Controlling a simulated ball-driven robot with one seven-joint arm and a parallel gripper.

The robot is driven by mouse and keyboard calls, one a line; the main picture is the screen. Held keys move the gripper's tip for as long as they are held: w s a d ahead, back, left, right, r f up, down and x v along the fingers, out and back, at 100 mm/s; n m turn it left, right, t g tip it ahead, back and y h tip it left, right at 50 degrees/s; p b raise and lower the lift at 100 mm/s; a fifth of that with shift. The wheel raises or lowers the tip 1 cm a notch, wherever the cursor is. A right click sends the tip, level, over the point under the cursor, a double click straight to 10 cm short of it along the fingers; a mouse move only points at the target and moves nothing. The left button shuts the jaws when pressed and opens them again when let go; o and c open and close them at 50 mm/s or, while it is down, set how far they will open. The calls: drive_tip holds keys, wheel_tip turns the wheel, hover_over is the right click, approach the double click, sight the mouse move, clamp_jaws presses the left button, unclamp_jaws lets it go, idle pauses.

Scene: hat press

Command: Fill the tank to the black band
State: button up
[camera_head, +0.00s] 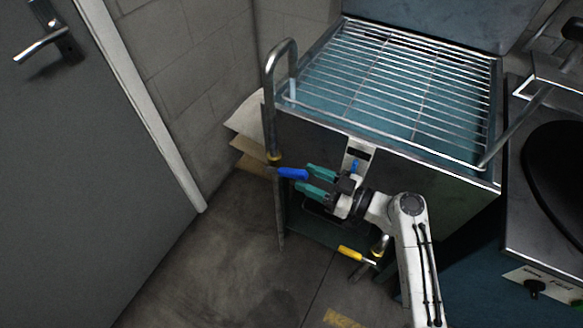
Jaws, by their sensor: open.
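The metal tank (400,172) stands at upper centre, with bluish water (335,90) visible under a wire rack (385,65). A pale gauge strip (351,158) on its front carries a black band (358,153). A short blue mark shows just below the band; my arm hides the lower part. A curved pipe (270,100) hooks over the tank's left rim. A pale streak shows under its spout; I cannot tell if it is running water. The pipe's blue lever (293,174) points right. My gripper (304,179) is open, its teal fingertips close to the lever's end; contact is unclear.
A yellow lever (350,253) sits low at the tank's front, near my arm. A grey door (90,170) is at left. A stove-like unit (545,240) with black knobs stands at right. The floor (215,265) at lower left is clear.

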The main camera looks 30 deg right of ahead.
sight(286, 170)
drive_tip(key=x, duration=0.6)
drive_tip(key=shift+s, duration=0.1)
clamp_jaws()
idle(0.3)
